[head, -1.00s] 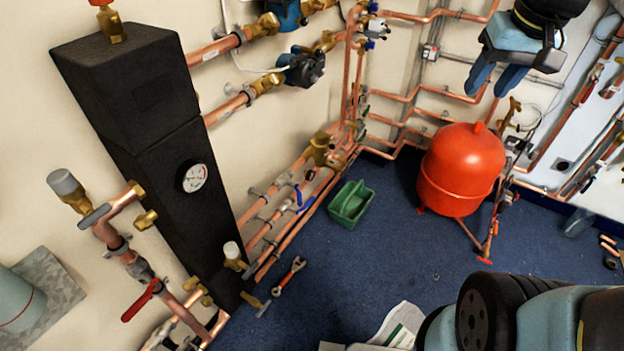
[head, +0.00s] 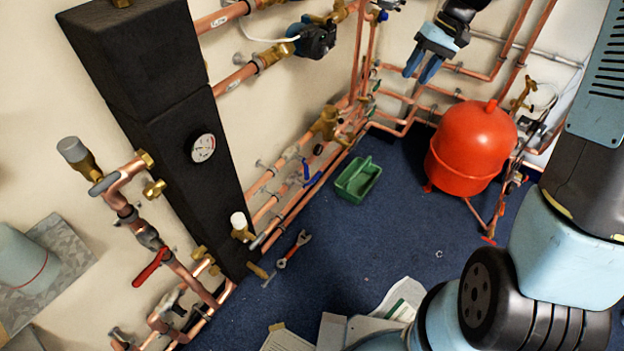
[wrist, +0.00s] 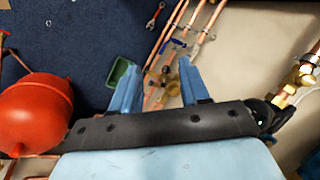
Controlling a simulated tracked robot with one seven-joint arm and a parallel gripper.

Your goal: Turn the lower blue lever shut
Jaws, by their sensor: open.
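Two blue levers sit close together on the low copper pipes along the wall. The lower blue lever (head: 314,180) lies along its pipe in the head view; the upper blue lever (head: 305,168) is just above it and points up the picture. In the wrist view small blue handles (wrist: 179,42) show beyond the fingertips, but I cannot tell which is which. My gripper (head: 418,78) is open and empty, pointing down, up and to the right of the levers in the head view and well apart from them. Its two blue fingers also show in the wrist view (wrist: 158,67).
A green caddy (head: 358,180) stands on the blue floor beside the pipes. A red tank (head: 472,148) stands to its right. A red-handled wrench (head: 293,250) and papers (head: 397,302) lie on the floor. A red lever (head: 151,267) is at lower left.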

